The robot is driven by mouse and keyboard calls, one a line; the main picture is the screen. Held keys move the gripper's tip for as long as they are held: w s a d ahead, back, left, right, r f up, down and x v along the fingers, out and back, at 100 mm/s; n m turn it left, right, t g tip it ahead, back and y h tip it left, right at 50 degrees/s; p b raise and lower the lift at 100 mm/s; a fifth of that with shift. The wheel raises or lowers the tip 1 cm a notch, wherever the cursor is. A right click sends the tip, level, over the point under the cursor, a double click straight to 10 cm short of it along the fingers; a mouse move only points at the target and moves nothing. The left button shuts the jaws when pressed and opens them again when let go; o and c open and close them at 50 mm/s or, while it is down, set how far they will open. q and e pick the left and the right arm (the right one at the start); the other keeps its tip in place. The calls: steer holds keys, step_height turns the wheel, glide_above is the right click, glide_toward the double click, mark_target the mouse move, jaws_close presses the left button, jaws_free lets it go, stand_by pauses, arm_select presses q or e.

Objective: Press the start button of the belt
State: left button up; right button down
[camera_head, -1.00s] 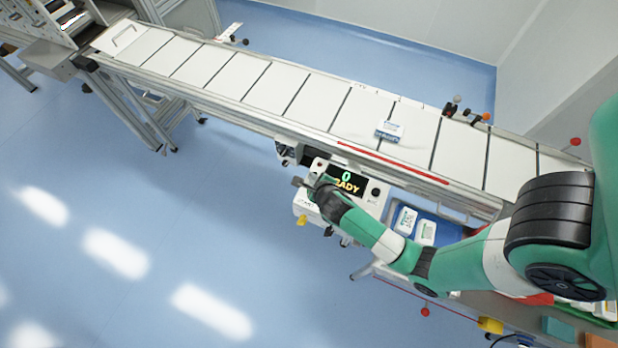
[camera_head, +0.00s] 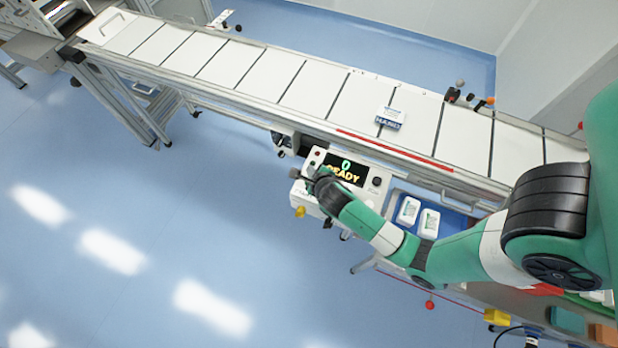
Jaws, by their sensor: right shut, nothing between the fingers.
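The control box (camera_head: 376,183) is white and hangs at the near side of the belt (camera_head: 266,75). Its dark screen (camera_head: 345,173) reads "0 READY". Small round controls sit on its face beside the screen, a red one at the upper left and a dark knob on the right. My right gripper (camera_head: 298,174) is shut and empty at the left part of the box face. I cannot tell whether it touches the box. Any button under or just behind the gripper is hidden by it. My left gripper is not in view.
A small white and blue pack (camera_head: 390,118) lies on the belt. A blue tray (camera_head: 456,222) with white packs is to the right of the box. A red strip runs along the belt's near edge. The blue floor at the lower left is clear.

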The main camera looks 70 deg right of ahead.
step_height(320, 180, down, 3)
steer(key=shift+r+b, duration=0.15)
steer(key=shift+b, duration=1.05)
steer(key=shift+f, duration=0.35)
steer(key=shift+f+b, duration=0.55)
steer(key=shift+f, duration=0.25)
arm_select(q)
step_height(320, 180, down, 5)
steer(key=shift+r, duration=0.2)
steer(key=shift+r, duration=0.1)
arm_select(e)
steer(key=shift+f, duration=0.35)
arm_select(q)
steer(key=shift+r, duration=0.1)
arm_select(e)
steer(key=shift+f, duration=0.1)
